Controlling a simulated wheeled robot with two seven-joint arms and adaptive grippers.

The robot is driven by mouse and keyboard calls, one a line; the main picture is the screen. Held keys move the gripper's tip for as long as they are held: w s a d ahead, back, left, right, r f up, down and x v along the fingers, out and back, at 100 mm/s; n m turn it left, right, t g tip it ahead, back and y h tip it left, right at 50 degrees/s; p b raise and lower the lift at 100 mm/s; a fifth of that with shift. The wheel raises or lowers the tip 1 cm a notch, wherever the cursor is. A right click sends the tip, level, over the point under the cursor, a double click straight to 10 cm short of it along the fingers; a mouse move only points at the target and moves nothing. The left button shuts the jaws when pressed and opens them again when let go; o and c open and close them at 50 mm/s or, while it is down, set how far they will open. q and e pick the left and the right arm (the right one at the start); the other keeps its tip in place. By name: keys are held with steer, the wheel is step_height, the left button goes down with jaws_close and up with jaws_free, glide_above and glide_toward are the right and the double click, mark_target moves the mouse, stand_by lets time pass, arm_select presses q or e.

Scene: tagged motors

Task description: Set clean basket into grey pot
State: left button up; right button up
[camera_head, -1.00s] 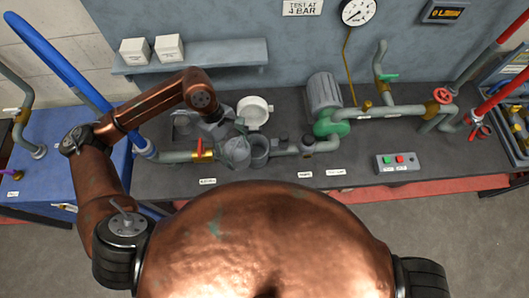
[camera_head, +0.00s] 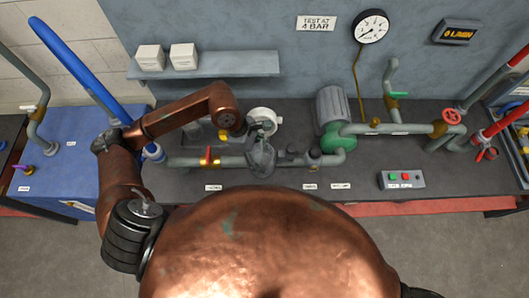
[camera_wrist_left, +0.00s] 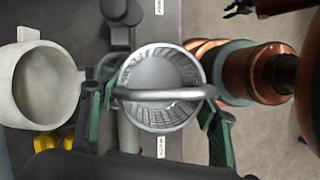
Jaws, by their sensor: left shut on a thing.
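The clean basket (camera_head: 262,160) is a pale grey mesh cup. In the left wrist view the basket (camera_wrist_left: 160,75) shows its slotted inside wall, empty, with a thick grey bar handle across its mouth. My left gripper (camera_head: 263,138) is shut on the basket from above; its green fingers (camera_wrist_left: 158,98) stand on either side of the handle. The basket is over the spot on the pipe line where the grey pot stands. The pot is hidden behind the basket, so I cannot tell whether the basket is inside it or above it. My right gripper (camera_wrist_left: 240,8) shows small and dark in the left wrist view.
A white round cup (camera_head: 265,117) stands open just behind the basket. A red-handled valve (camera_head: 209,158) is to the left, and a green pump with a grey motor (camera_head: 333,112) to the right. A button box (camera_head: 401,179) sits at front right.

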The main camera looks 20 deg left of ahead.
arm_select(q)
steer(key=w+a+f+p, duration=0.1)
steer(key=w+f, duration=0.4)
steer(key=f, duration=0.4)
steer(key=shift+w+a+f, duration=0.15)
steer(key=shift+w+a, duration=0.1)
steer(key=shift+w, duration=0.1)
steer(key=shift+s+f+b, duration=0.1)
steer(key=shift+f+b, duration=0.25)
steer(key=shift+f, duration=0.15)
steer(key=shift+s+a+f, duration=0.1)
steer(key=shift+s+f, duration=0.05)
steer(key=shift+f, duration=0.1)
steer(key=o, duration=0.9)
steer(key=shift+f, duration=0.1)
steer(key=o, duration=0.3)
steer(key=shift+w, duration=0.2)
steer(key=shift+o, duration=0.2)
